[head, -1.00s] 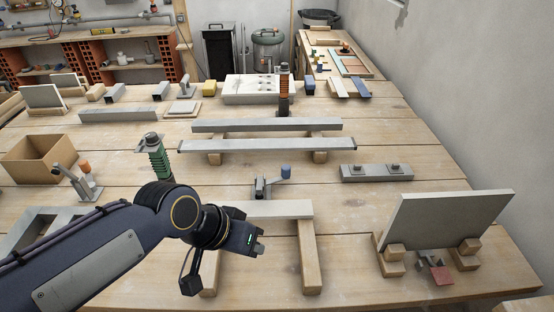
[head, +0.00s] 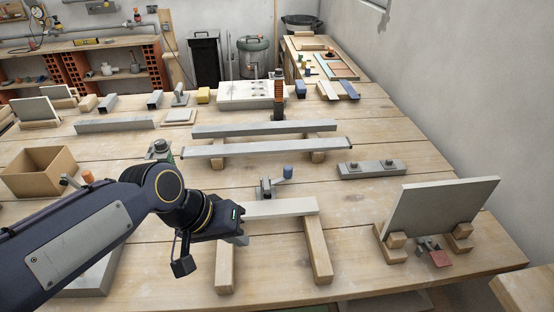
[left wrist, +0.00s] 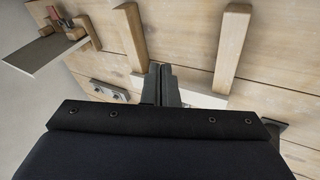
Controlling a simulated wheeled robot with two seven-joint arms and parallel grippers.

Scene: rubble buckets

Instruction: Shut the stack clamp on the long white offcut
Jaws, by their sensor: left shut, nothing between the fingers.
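A long white offcut (head: 282,208) lies across two wooden bearers near the front of the bench; my left arm hides its left end. A grey clamp with a blue-knobbed lever (head: 267,188) stands at the offcut's far edge, its lever reaching up to the right. I cannot tell whether its jaw touches the offcut. My left gripper (head: 238,241) is shut and empty, in front of the offcut and left of the clamp. In the left wrist view its fingers (left wrist: 162,86) overlap the white offcut (left wrist: 202,97) between the bearers. My right gripper is out of view.
A grey panel (head: 440,208) stands in wooden blocks at right, with a red-padded clamp (head: 436,256) before it. A grey bar with two bolts (head: 371,169) lies behind. Longer bars (head: 265,147) lie farther back. A cardboard box (head: 38,175) sits at left.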

